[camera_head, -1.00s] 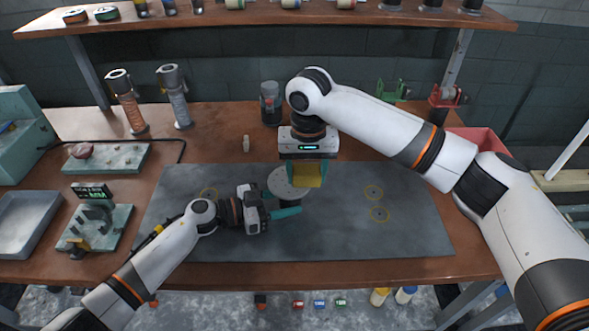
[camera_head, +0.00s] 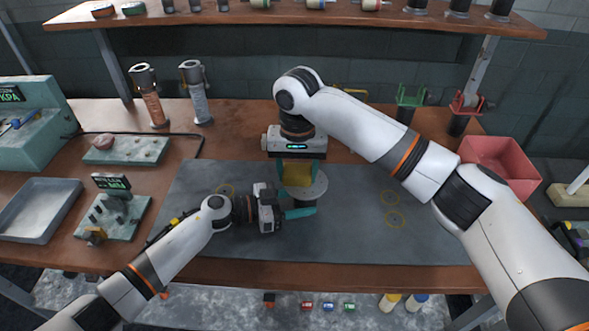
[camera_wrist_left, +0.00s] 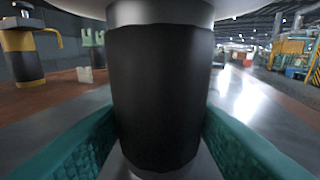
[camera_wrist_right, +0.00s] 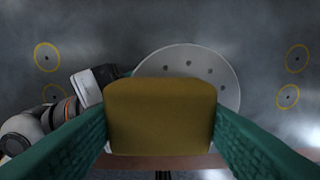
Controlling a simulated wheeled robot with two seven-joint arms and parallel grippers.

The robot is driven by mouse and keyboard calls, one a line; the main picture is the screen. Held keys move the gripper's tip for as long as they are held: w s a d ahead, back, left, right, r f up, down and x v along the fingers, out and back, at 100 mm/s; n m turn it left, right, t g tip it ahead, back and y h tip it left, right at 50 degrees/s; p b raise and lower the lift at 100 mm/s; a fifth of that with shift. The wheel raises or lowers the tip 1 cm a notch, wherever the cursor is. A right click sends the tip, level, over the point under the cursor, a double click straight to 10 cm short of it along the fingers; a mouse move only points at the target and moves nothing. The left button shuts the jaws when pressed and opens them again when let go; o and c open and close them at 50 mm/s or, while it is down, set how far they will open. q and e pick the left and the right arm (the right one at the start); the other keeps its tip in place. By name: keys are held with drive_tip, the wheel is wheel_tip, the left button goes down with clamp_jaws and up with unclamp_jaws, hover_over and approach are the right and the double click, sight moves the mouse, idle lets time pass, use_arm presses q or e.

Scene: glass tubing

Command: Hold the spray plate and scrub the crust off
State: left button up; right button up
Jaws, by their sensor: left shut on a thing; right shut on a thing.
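The spray plate (camera_head: 318,190) is a pale grey round disc on a dark stem, above the grey mat. The right wrist view shows small holes along the plate's visible part (camera_wrist_right: 222,72); I make out no crust there. My left gripper (camera_head: 299,213) is shut around the dark stem (camera_wrist_left: 160,90), below the disc. My right gripper (camera_head: 297,162) points down and is shut on a mustard-yellow scrubbing block (camera_head: 298,177). The block (camera_wrist_right: 160,115) is over the plate's left part in the head view and hides it. I cannot tell whether they touch.
The grey mat (camera_head: 350,235) has yellow rings (camera_head: 391,197) and free room at right. A grey tray (camera_head: 38,210), a teal fixture (camera_head: 112,215) and a peg board (camera_head: 125,150) stand left. A red bin (camera_head: 500,165) is at right. Two tube holders (camera_head: 150,98) stand behind.

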sight(323, 183)
drive_tip(key=d, duration=0.5)
drive_tip(key=shift+s+d, duration=0.15)
drive_tip(key=shift+d, duration=0.2)
wheel_tip(323, 183, up, 8)
drive_tip(key=shift+a, duration=0.15)
idle(0.5)
use_arm(q)
drive_tip(key=o, duration=0.8)
drive_tip(key=shift+o, duration=0.2)
drive_tip(key=shift+a, duration=0.1)
drive_tip(key=v, duration=1.1)
drive_tip(key=shift+s+a, duration=0.15)
drive_tip(key=shift+a, duration=0.2)
